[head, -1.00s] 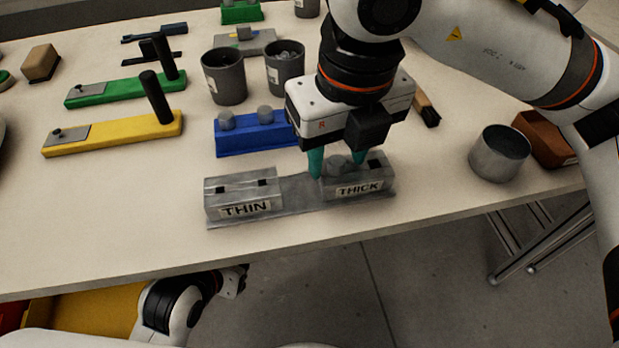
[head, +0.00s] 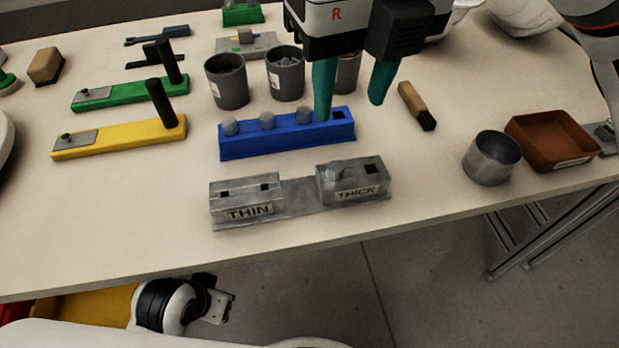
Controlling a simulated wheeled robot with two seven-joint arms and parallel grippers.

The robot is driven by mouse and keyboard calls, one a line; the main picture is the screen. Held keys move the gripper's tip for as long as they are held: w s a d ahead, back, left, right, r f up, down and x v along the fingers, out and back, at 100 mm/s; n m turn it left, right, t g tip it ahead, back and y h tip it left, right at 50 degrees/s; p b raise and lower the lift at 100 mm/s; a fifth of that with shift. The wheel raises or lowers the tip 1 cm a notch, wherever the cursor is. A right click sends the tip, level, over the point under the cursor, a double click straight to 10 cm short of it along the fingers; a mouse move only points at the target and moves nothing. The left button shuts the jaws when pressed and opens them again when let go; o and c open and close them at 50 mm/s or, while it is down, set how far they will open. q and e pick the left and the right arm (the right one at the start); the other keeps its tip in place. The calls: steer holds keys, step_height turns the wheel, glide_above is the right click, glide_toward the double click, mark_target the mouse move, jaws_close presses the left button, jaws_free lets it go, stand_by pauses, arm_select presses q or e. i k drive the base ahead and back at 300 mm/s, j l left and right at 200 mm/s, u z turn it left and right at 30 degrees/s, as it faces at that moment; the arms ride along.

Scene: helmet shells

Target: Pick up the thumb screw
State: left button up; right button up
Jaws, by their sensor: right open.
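Grey round-headed screws stand in two holders. Three of them (head: 267,121) sit in a row in the blue block (head: 280,142), whose right-end square hole is empty. One more grey screw (head: 334,168) sits in the left hole of the metal block marked THICK (head: 352,186); the right hole there is empty. My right gripper (head: 351,105) is open and empty, its teal fingers apart above the right end of the blue block. My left gripper (head: 218,306) is low at the table's front, below the top; its jaws are unclear.
A block marked THIN (head: 240,203) with empty holes shares the metal base. Grey cups (head: 226,82) stand behind the blue block. A brush (head: 417,106), metal cup (head: 491,158) and brown tray (head: 553,138) lie right. Yellow (head: 119,138) and green (head: 130,91) bars lie left.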

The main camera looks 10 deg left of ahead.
mark_target(267, 121)
steer(key=k, duration=1)
